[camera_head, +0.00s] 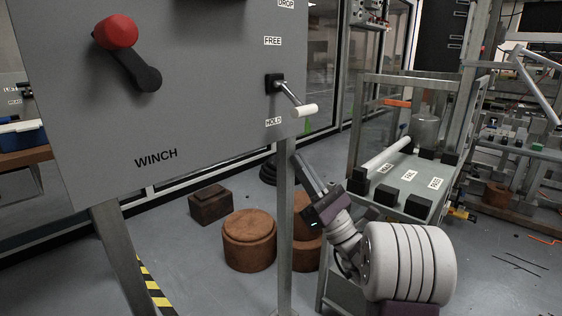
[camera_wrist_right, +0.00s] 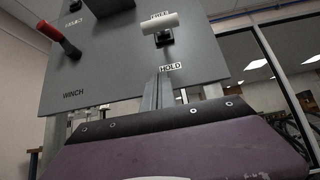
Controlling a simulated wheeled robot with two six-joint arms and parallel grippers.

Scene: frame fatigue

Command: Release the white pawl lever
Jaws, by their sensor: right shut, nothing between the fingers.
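The white pawl lever (camera_head: 307,110) is on the right side of the grey winch panel (camera_head: 205,110). Its metal rod comes from a black mount, and its white grip hangs lower right, near the HOLD label; the FREE label is above. In the right wrist view the white grip (camera_wrist_right: 160,22) shows in front of the black mount, above the HOLD label. My right gripper (camera_head: 298,160) is shut and empty, below the lever and apart from it, pointing up and left. Its fingers also show in the wrist view (camera_wrist_right: 158,92), under the HOLD label. My left gripper is not in view.
A red-knobbed crank (camera_head: 118,32) is on the panel's left. A metal post (camera_head: 285,220) stands under the panel near my right gripper. Rusty round blocks (camera_head: 249,241) lie on the floor behind. A metal frame (camera_head: 405,165) with black blocks stands at right.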

